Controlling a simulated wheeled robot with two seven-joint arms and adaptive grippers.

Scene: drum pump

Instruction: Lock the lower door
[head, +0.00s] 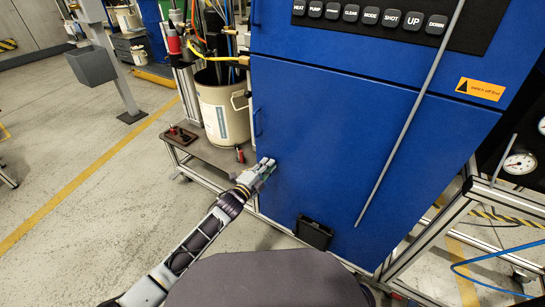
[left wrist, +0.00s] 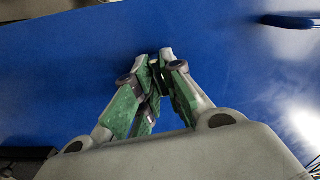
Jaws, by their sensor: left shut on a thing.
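The lower door (head: 330,140) is the large blue panel below the control panel, and it looks flush with the cabinet. Its blue handle (head: 257,122) is near the left edge, and it also shows at the top right of the left wrist view (left wrist: 288,20). My left gripper (head: 268,163) is at the door's left side, below the handle. In the left wrist view its fingers (left wrist: 157,58) are closed together at the blue surface, around a small part mostly hidden between them. I cannot make out the part's shape. My right gripper is not in view.
A black box (head: 314,232) sits at the door's lower edge. A thin grey rod (head: 410,115) crosses in front of the door. A beige bucket (head: 224,110) stands on a metal cart left of the cabinet. A metal frame (head: 440,215) is at right.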

